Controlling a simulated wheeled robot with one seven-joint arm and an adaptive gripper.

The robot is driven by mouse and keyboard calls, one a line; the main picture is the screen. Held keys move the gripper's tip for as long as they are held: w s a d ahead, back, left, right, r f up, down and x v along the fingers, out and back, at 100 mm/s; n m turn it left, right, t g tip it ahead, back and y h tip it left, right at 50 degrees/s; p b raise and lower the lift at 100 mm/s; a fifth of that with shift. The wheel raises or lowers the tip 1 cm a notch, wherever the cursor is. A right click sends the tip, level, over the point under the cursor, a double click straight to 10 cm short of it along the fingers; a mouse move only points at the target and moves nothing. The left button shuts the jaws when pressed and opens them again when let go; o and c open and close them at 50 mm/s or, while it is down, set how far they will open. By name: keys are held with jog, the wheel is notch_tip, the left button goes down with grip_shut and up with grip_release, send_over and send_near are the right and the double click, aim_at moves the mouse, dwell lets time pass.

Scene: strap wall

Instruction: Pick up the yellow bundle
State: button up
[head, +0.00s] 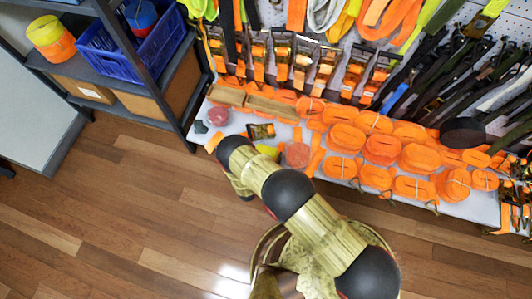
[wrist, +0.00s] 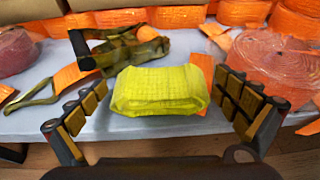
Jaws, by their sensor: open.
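The yellow bundle (wrist: 160,90) is a folded, bright yellow strap lying on the pale shelf top near its front edge. In the wrist view it sits centred between the two open fingers of my gripper (wrist: 160,112), with a gap on each side. In the head view the bundle (head: 267,151) is mostly hidden behind my arm, with only a bit of yellow showing. My gripper is also mostly hidden by the arm there.
A camouflage strap with a black buckle (wrist: 130,50) lies just behind the bundle. A large orange roll (wrist: 275,65) is at the right and a reddish roll (wrist: 15,50) at the left. Several orange bundles (head: 382,149) fill the shelf to the right. A blue crate (head: 112,57) stands on the left rack.

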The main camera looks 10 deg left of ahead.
jog(key=c, duration=0.3)
jog(key=c, duration=0.9)
